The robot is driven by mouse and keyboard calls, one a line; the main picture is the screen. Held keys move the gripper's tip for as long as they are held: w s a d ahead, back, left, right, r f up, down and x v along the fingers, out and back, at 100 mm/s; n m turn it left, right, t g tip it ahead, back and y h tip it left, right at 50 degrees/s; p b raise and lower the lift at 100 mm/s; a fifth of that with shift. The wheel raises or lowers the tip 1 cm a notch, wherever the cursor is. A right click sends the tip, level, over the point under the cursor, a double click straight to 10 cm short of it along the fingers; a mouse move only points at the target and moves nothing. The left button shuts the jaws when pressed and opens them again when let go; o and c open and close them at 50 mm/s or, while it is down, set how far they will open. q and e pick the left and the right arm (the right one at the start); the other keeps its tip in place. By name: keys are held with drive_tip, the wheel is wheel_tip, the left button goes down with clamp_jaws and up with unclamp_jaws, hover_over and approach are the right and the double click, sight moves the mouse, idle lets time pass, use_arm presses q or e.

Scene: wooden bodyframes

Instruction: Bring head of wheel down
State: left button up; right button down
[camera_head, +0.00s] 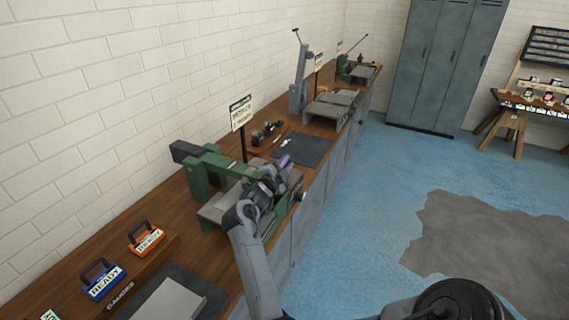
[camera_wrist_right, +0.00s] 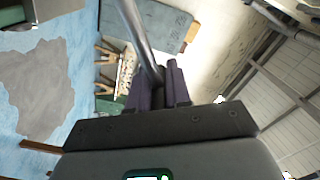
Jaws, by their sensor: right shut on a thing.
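A green machine (camera_head: 205,163) with a dark block at its rear end stands on the wooden bench, over a grey metal base (camera_head: 217,209). My right arm reaches up from below and covers much of its front. My right gripper (camera_head: 284,162) is at the machine's front right, with purple fingertips. In the right wrist view my right gripper (camera_wrist_right: 158,88) is shut on a grey metal rod (camera_wrist_right: 139,35), which runs up from between the fingers. The wheel itself cannot be made out behind my arm. My left gripper is not in view.
The wooden bench (camera_head: 137,219) runs along the white brick wall. A blue box (camera_head: 104,283) and an orange box (camera_head: 146,239) stand at its near end. A dark mat (camera_head: 302,149) and a grey lever machine (camera_head: 299,88) lie beyond. Blue floor (camera_head: 365,200) is open to the right.

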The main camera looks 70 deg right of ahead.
drive_tip(key=shift+f, duration=0.5)
drive_tip(key=c, duration=1.1)
unclamp_jaws()
drive_tip(key=shift+w, duration=0.1)
drive_tip(key=shift+r, duration=0.1)
drive_tip(key=shift+a, duration=0.15)
drive_tip(key=shift+a, duration=0.25)
drive_tip(key=a, duration=1)
drive_tip(key=shift+w, duration=0.25)
